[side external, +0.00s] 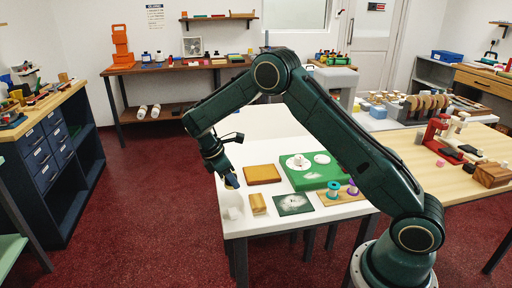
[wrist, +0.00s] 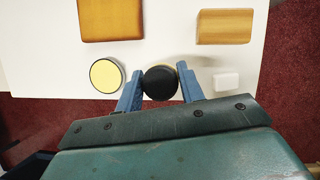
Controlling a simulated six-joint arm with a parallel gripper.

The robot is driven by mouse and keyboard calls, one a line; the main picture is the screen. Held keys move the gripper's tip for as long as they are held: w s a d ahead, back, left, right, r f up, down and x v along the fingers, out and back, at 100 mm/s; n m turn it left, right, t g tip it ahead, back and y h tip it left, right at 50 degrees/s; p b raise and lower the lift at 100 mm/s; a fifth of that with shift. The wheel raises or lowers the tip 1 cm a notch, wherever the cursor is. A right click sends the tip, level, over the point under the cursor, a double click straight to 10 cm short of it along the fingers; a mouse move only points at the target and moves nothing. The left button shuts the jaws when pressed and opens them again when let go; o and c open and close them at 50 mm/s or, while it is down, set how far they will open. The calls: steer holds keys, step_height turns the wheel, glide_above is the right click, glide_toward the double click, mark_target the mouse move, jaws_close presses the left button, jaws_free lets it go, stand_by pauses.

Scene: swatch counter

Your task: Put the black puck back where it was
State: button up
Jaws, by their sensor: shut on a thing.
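The black puck (wrist: 160,83) sits between the two blue fingers of my gripper (wrist: 161,86) in the wrist view, and the gripper is shut on it. In the side view my gripper (side external: 230,181) is low over the left edge of the white table (side external: 231,225). The puck cannot be made out there. Whether it touches the table or hangs just above it, I cannot tell. A pale yellow round puck with a dark rim (wrist: 105,75) is beside the left finger in the wrist view.
An orange-brown block (wrist: 110,18), a wooden block (wrist: 224,26) and a small white block (wrist: 226,81) are near my gripper. A green tray (side external: 298,180), a dark green panel (side external: 294,204) and a wooden strip with spools (side external: 326,199) stand farther right. The table edge is close.

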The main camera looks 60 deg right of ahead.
mark_target(231, 186)
steer(key=shift+f, duration=1.6)
steer(key=shift+f, duration=0.15)
steer(key=o, duration=0.9)
steer(key=shift+v, duration=6.15)
